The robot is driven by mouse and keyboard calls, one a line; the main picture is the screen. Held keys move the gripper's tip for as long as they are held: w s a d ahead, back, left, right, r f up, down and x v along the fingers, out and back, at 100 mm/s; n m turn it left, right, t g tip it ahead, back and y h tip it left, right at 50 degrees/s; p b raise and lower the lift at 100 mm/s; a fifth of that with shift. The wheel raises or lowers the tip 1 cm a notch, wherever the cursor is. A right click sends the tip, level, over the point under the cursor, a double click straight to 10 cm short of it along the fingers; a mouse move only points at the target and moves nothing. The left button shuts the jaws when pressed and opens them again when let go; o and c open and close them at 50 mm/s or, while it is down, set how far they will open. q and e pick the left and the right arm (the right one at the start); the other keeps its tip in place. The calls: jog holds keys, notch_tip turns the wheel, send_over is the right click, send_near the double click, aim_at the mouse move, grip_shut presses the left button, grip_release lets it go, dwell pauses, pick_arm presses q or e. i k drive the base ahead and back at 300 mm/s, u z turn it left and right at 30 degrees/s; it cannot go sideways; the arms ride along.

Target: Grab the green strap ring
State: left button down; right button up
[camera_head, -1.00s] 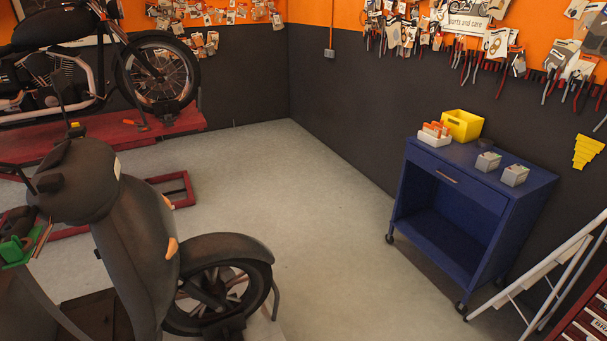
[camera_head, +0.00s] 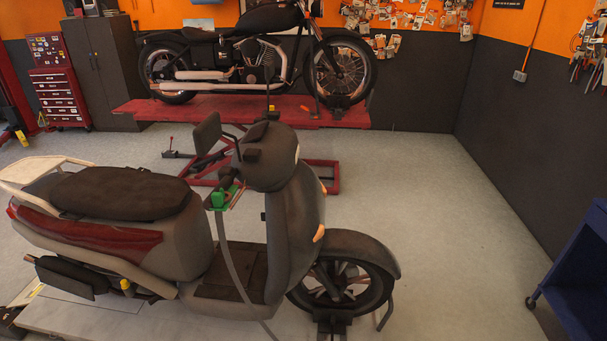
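A small green object (camera_head: 219,199) sits at the handlebar of the grey scooter (camera_head: 296,215), near the middle of the view. A grey strap (camera_head: 234,262) runs down from beside it, past the footboard toward the floor. The green object looks like the green strap ring's fitting, but it is too small to tell a ring shape. Neither of my grippers is in view.
The scooter stands on a low light platform (camera_head: 85,318). Behind it a black motorcycle (camera_head: 262,60) stands on a red lift (camera_head: 215,110). A blue cart (camera_head: 585,270) is at the right edge. The floor between scooter and cart is clear.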

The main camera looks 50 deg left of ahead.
aim_at(218, 200)
jog(key=u, duration=1.7)
